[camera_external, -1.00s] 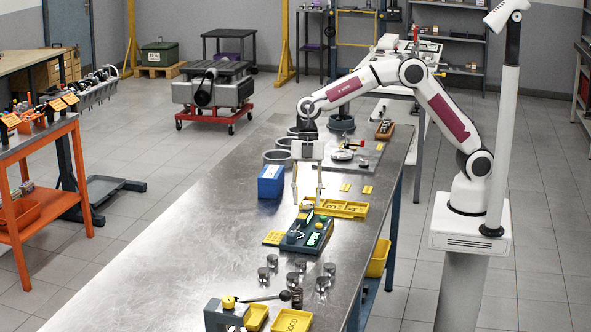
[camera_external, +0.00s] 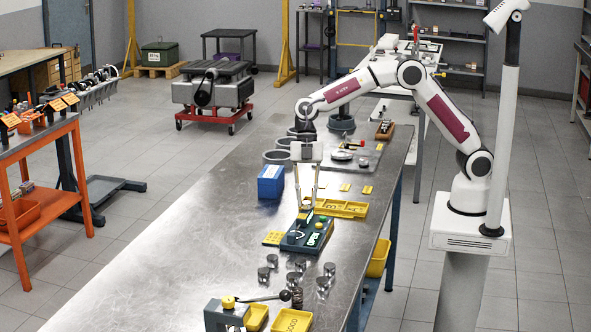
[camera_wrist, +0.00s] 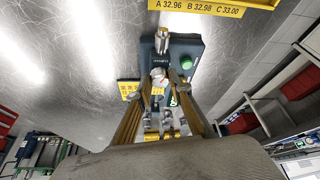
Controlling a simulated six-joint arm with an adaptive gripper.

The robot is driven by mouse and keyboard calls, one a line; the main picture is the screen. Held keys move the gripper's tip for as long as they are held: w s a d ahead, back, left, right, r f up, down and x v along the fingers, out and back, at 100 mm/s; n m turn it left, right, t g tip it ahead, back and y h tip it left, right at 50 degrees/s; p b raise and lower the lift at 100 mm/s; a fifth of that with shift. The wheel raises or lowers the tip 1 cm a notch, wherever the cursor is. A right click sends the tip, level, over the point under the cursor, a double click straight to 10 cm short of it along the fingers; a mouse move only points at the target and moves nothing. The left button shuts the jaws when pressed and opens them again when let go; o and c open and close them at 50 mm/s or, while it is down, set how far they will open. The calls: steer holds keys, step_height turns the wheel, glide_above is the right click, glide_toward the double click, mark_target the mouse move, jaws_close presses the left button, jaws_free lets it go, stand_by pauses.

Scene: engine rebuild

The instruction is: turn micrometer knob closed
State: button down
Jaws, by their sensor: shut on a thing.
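The micrometer stand is a dark board (camera_external: 296,243) on the steel bench, with green lettering and a green ball; the wrist view shows it too (camera_wrist: 187,47). The micrometer's silver barrel (camera_wrist: 161,42) lies along the board in the wrist view. The micrometer knob (camera_wrist: 158,73) sits at the barrel's near end, between my fingertips and partly hidden by them. My gripper (camera_external: 308,206) points down over the board's far end. Its long fingers are drawn in, and in the wrist view the fingertips (camera_wrist: 160,82) are shut on the knob.
A yellow tray (camera_external: 350,208) stands just behind the board, and a blue box (camera_external: 271,181) is behind to the left. Several metal cylinders (camera_external: 300,265) stand in front. A lever fixture (camera_external: 226,316) is at the near end. The bench's left side is clear.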

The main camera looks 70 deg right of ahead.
steer(key=shift+w+n+g+h, duration=0.1)
steer(key=shift+n+g+h, duration=0.3)
steer(key=shift+n, duration=1)
steer(key=shift+w+n+g+h, duration=0.15)
steer(key=shift+n+g, duration=0.35)
steer(key=shift+n, duration=0.9)
steer(key=c, duration=1.8)
jaws_free()
steer(key=shift+r, duration=0.15)
steer(key=shift+v, duration=5.85)
